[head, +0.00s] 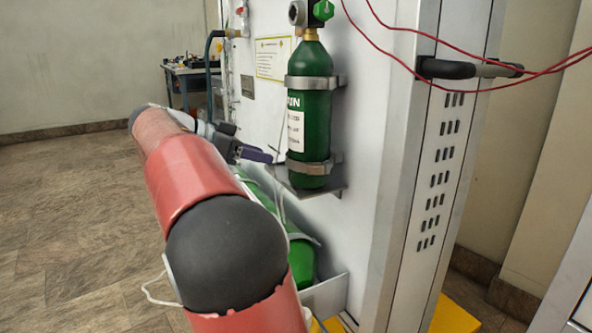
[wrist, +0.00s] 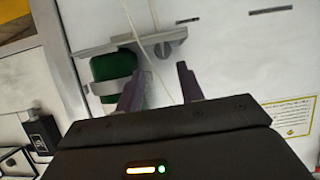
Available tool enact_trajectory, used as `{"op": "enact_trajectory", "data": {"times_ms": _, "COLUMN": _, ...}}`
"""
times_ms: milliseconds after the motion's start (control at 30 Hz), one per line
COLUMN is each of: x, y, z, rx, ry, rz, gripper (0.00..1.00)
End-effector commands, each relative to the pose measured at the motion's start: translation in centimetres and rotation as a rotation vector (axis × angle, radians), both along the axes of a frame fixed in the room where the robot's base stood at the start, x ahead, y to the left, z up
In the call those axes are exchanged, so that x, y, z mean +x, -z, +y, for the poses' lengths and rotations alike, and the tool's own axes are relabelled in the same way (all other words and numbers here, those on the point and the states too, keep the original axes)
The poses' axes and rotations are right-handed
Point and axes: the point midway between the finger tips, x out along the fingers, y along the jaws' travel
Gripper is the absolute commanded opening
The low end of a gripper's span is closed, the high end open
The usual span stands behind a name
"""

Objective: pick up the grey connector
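My gripper (head: 256,153) is in front of the white panel, to the left of the upright green cylinder, with my arm reaching across the left of the head view. In the wrist view its two dark fingers (wrist: 158,88) are apart with a gap between them, and I see nothing held. A thin pale tube (wrist: 133,22) runs down toward the gap between the fingers; whether it touches them I cannot tell. I cannot make out a grey connector with certainty in either view; it may be hidden by the fingers or too small to tell.
The green cylinder (head: 317,112) stands strapped on a metal bracket (head: 335,192) fixed to the white panel (head: 375,120). A second green cylinder (head: 302,260) lies lower down. Red cables (head: 385,30) hang by a black handle (head: 447,69). Floor (head: 65,215) at left is clear.

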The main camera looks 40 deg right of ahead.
Motion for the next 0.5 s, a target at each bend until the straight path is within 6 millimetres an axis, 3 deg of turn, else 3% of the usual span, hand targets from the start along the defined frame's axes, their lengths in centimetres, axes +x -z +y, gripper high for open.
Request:
{"op": "enact_trajectory", "data": {"times_ms": 267, "x": -0.3, "y": 0.8, "z": -2.4, "rx": -0.034, "ry": 0.029, "rz": -0.024, "gripper": 0.38}}
{"op": "enact_trajectory", "data": {"times_ms": 500, "x": -0.7, "y": 2.6, "z": -5.3, "rx": -0.031, "ry": 0.028, "rz": -0.022, "gripper": 0.38}}
